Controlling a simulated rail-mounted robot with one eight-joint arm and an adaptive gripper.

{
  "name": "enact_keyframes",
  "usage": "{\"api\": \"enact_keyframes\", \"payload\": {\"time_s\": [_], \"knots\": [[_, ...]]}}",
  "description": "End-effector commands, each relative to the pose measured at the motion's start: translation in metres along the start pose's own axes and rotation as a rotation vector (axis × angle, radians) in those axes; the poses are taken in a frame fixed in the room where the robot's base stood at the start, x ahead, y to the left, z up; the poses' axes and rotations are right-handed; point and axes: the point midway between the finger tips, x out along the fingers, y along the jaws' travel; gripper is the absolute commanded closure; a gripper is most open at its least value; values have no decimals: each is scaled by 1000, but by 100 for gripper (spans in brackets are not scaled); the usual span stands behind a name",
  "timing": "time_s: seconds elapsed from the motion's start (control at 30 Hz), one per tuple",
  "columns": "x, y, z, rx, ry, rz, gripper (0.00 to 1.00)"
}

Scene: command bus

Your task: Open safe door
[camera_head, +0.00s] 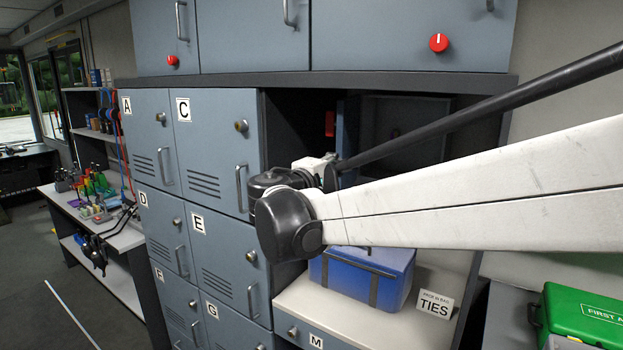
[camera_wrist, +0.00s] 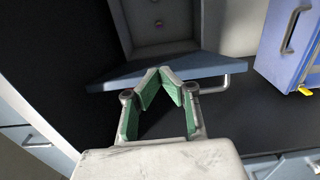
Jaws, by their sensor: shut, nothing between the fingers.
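The safe (camera_head: 405,130) is the dark recess in the upper right cabinet bay. Its grey-blue door (camera_head: 347,125) stands swung out from the opening, seen nearly edge-on. In the wrist view the door (camera_wrist: 125,72) crosses the picture, with a bar handle (camera_wrist: 226,82) at its right end and the safe's grey interior (camera_wrist: 158,25) showing beyond it. My gripper (camera_wrist: 160,72) has its green-padded fingers shut, tips together and empty. The tips overlap the door in the picture; I cannot tell whether they touch it. In the head view my arm and wrist hide the fingertips.
A blue case (camera_head: 362,275) sits on the shelf below the safe, beside a TIES sign (camera_head: 434,304). Lettered lockers (camera_head: 220,140) stand close on the left. A green first aid box (camera_head: 582,318) is at the lower right.

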Motion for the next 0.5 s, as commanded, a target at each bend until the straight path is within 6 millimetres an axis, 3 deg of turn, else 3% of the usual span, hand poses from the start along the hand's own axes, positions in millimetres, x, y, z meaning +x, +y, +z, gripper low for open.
{"api": "enact_keyframes", "payload": {"time_s": [0.5], "knots": [[-54, 0, 0, 0, 2, 0, 100]]}}
